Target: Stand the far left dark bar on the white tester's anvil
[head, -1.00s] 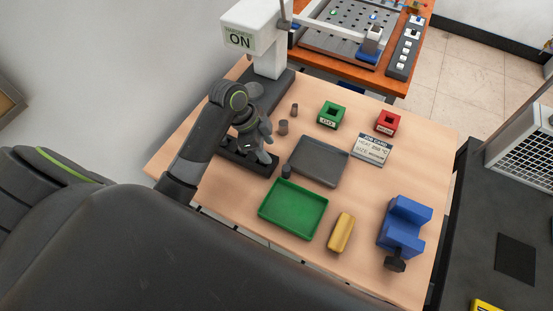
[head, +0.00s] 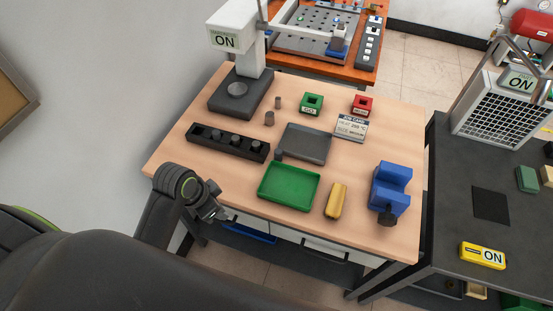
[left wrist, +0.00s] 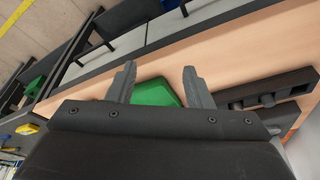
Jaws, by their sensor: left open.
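The white tester (head: 240,35) stands at the back left of the wooden table. Its round grey anvil (head: 238,89) sits bare on a dark base. A long black rack (head: 197,139) lies in front of it with several dark bars in it; one bar (head: 234,140) shows its round top. My left gripper (head: 220,213) is at the table's front edge, apart from the bars. The left wrist view shows its fingers (left wrist: 159,80) open and empty, with the rack (left wrist: 232,101) to their right.
A green tray (head: 289,186), yellow block (head: 336,200) and blue vise (head: 390,188) stand nearer. Green (head: 312,103) and red (head: 362,105) boxes stand behind.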

